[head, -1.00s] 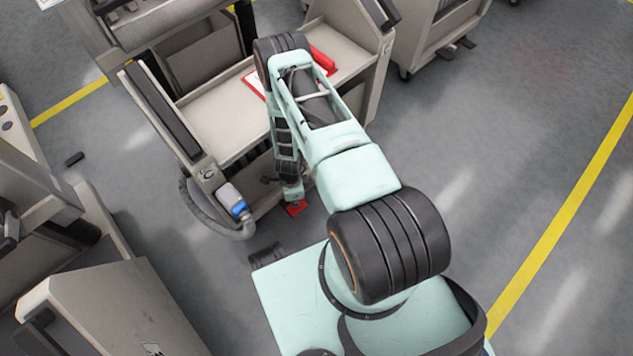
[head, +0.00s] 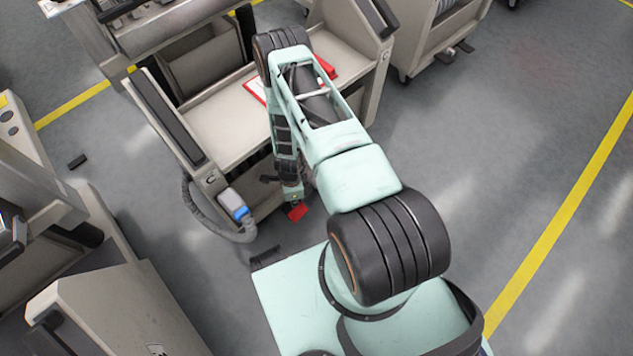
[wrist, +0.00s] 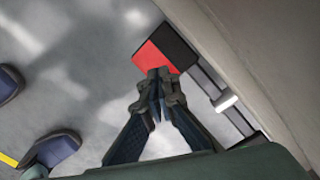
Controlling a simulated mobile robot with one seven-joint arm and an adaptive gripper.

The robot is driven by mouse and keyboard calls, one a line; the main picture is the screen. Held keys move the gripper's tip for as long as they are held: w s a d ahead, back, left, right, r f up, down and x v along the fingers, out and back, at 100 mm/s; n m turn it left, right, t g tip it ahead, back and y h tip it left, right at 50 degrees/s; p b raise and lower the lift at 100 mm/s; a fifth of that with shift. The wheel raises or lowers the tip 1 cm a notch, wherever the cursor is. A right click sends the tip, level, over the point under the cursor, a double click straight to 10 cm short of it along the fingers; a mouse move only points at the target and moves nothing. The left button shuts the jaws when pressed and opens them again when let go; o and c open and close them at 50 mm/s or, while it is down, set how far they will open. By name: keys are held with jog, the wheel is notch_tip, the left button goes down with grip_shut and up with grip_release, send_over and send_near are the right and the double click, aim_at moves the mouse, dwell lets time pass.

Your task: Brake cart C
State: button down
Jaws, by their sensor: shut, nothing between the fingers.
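A cart (head: 215,118) with a beige top shelf stands in front of me in the head view; I cannot read a letter on it. A red pedal (head: 298,212) sticks out low at its near end. In the wrist view the pedal (wrist: 150,58) is red with a black part beside the cart's beige panel. My gripper (wrist: 158,74) is shut and empty, with its fingertips at the pedal's near edge; I cannot tell whether they touch it. In the head view my arm hides part of the cart, and the gripper is small by the pedal.
A blue-and-grey plug (head: 233,205) with a thick hose hangs at the cart's corner. Other carts stand at the left (head: 110,310) and upper right (head: 432,40). A red item (head: 322,66) lies on the shelf. Open floor lies to the right, beyond it a yellow line (head: 560,220).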

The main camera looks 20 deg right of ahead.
notch_tip(320, 180, up, 6)
jog(key=p, duration=0.3)
jog(key=shift+p, duration=0.3)
